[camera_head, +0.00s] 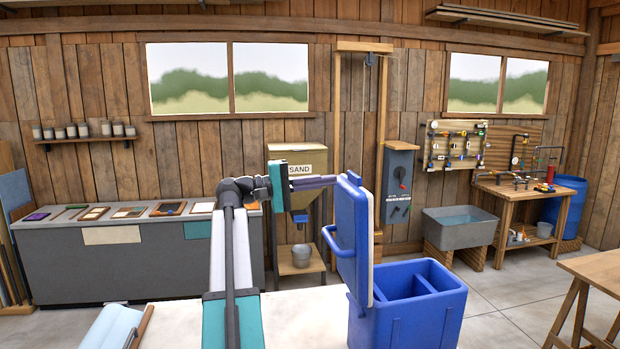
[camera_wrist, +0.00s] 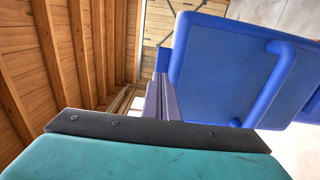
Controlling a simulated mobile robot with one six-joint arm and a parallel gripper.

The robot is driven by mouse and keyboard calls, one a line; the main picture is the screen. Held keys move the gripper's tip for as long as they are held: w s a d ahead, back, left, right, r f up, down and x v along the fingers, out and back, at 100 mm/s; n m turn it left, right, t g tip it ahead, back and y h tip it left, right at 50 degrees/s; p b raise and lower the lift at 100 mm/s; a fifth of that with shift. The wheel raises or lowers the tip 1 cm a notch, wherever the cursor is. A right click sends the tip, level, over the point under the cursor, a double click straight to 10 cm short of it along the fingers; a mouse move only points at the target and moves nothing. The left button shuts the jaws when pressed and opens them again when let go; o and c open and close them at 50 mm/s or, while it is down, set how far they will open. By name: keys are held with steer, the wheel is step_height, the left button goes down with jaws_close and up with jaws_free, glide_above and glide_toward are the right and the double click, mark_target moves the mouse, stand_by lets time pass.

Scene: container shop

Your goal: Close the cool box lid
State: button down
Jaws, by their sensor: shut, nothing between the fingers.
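The blue cool box (camera_head: 405,310) stands at the lower right of centre in the head view. Its top is open, showing compartments inside. Its lid (camera_head: 350,240) stands nearly upright at the left side of the box, with a pale inner edge and a blue handle on the outer face. My gripper (camera_head: 335,181) is shut and empty at the lid's upper part, on its outer left side. In the wrist view the closed fingers (camera_wrist: 163,97) are beside the edge of the lid (camera_wrist: 225,75). I cannot tell whether they touch it.
A pale worktop (camera_head: 300,318) lies in front, with a light blue item (camera_head: 112,325) at its left. Behind are a grey counter (camera_head: 120,262) with trays, a sand hopper (camera_head: 300,165), a grey sink (camera_head: 460,228) and a wooden workbench (camera_head: 520,197). A wooden table (camera_head: 595,275) stands at right.

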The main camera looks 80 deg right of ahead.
mark_target(352, 177)
steer(key=shift+p+x, duration=0.9)
steer(key=shift+x, duration=1.25)
steer(key=shift+s, duration=0.1)
